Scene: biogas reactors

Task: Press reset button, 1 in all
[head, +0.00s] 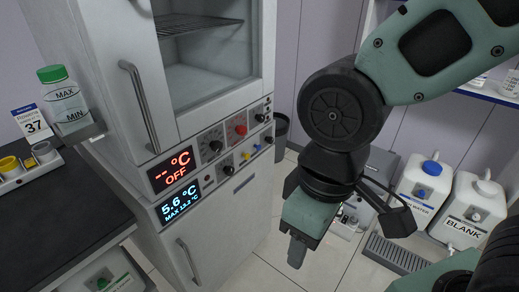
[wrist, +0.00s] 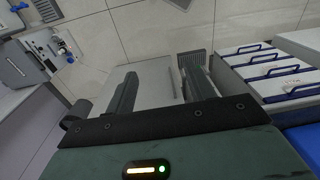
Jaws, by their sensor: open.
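A white cabinet's control panel (head: 225,140) faces me in the head view. It carries black knobs (head: 215,147), a red button or knob (head: 240,129), and small yellow (head: 246,156) and blue (head: 260,118) controls. Which one is the reset button I cannot tell; labels are too small to read. The upper display (head: 173,170) reads "-- °C OFF" in red. The lower display (head: 180,202) reads 5.6 °C in blue. My gripper (head: 297,252) hangs to the right of the cabinet, pointing down, apart from the panel. In the wrist view its two fingers (wrist: 160,88) are spread and empty.
A dark counter (head: 70,210) with a bottle (head: 63,105) above it stands at left. White canisters (head: 425,180) stand on the floor at right. Drawers with blue handles (wrist: 270,72) show in the wrist view. Tiled floor (head: 265,262) is clear near the cabinet.

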